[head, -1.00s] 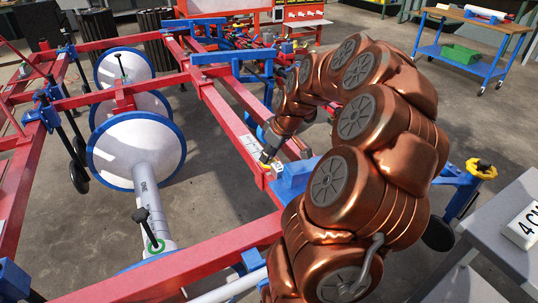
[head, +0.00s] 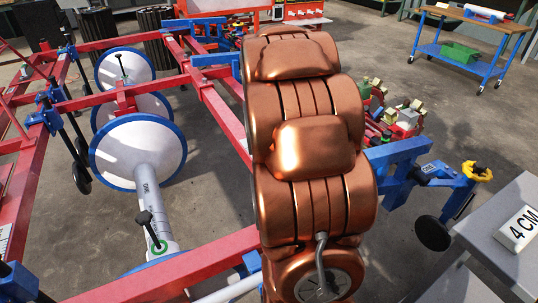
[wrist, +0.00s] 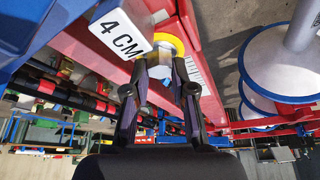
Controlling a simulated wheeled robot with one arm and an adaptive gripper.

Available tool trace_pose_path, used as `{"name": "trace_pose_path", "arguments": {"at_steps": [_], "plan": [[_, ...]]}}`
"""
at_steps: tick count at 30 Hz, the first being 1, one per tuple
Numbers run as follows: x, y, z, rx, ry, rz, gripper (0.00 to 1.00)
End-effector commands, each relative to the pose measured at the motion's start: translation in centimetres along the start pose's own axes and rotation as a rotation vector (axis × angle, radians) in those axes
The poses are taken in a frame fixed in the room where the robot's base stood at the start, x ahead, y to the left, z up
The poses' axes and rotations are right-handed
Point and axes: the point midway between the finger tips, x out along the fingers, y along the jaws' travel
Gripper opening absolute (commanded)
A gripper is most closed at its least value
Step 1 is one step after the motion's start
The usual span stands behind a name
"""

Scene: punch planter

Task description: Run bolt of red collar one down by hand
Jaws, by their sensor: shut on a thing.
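In the wrist view my gripper (wrist: 164,74) reaches up to a yellow ring (wrist: 170,40) on a red part of the frame, beside a white "4 CM" label (wrist: 120,32). Its two dark fingers stand on either side of a small grey bolt (wrist: 160,71) just below the ring and are shut on it. The fingers hide part of the bolt, so how far it is run in cannot be told. I cannot make out the red collar apart from the red frame. In the head view my copper arm hides the gripper and the bolt.
The red frame (head: 215,112) carries blue clamps and brackets. White discs with blue rims (head: 138,150) stand at the left. A grey table with another "4 CM" sign (head: 519,228) is at the right. A blue trolley (head: 462,52) stands far back on open floor.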

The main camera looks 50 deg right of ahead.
Motion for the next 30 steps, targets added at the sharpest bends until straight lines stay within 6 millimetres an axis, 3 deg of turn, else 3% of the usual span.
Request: {"name": "trace_pose_path", "arguments": {"at_steps": [9,26,27,30], "plan": [[-0.09,0.06,-0.1,0.114,0.001,0.048,0.0],[-0.05,0.04,-0.1,0.138,0.002,0.057,0.0],[-0.05,0.03,-0.1,0.138,0.002,0.057,0.29],[-0.05,0.02,-0.09,0.137,0.001,0.057,0.35]]}}
